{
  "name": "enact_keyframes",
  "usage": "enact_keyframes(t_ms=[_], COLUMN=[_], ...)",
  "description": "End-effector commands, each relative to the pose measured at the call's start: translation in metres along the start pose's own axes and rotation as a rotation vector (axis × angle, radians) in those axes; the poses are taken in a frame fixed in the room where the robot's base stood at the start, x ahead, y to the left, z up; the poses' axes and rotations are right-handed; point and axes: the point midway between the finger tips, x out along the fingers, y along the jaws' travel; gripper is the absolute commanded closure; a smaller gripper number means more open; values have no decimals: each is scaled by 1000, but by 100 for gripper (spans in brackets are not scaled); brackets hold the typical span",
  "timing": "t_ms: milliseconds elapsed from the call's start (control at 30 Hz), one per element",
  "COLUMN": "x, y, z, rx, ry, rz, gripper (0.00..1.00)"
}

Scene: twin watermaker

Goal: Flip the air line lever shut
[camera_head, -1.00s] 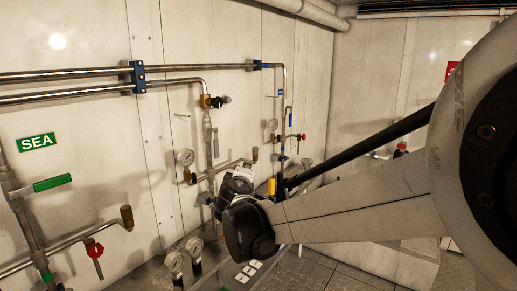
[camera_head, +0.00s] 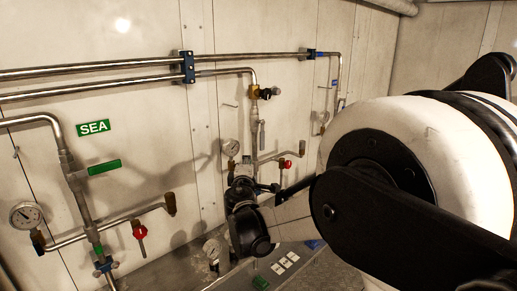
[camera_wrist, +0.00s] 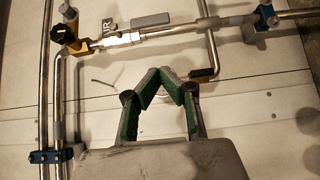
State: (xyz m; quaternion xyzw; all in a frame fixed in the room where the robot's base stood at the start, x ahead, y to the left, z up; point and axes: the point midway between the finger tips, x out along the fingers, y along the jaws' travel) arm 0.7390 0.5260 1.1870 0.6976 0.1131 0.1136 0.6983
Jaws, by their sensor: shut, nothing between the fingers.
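A grey lever handle (camera_wrist: 150,20) lies beside and parallel to a metal pipe in the wrist view.
A yellow fitting with a black knob (camera_wrist: 66,32) sits on the pipe. A branch pipe with a dark end (camera_wrist: 203,74) is right of my fingertips. A gauge (camera_head: 231,148), a red-handled valve (camera_head: 285,164) and a green SEA-line lever (camera_head: 104,167) are on the wall.

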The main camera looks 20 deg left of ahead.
Motion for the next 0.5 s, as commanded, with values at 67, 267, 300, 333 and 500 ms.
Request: enact_keyframes(t_ms=[67,267,300,333,500], x=[2,21,27,33,65], y=[0,1,1,1,2], z=[0,0,0,0,1], rx=[0,1,1,1,1], ry=[-1,-1,-1,-1,-2], rz=[0,0,0,0,0], gripper=[100,100,100,100,100])
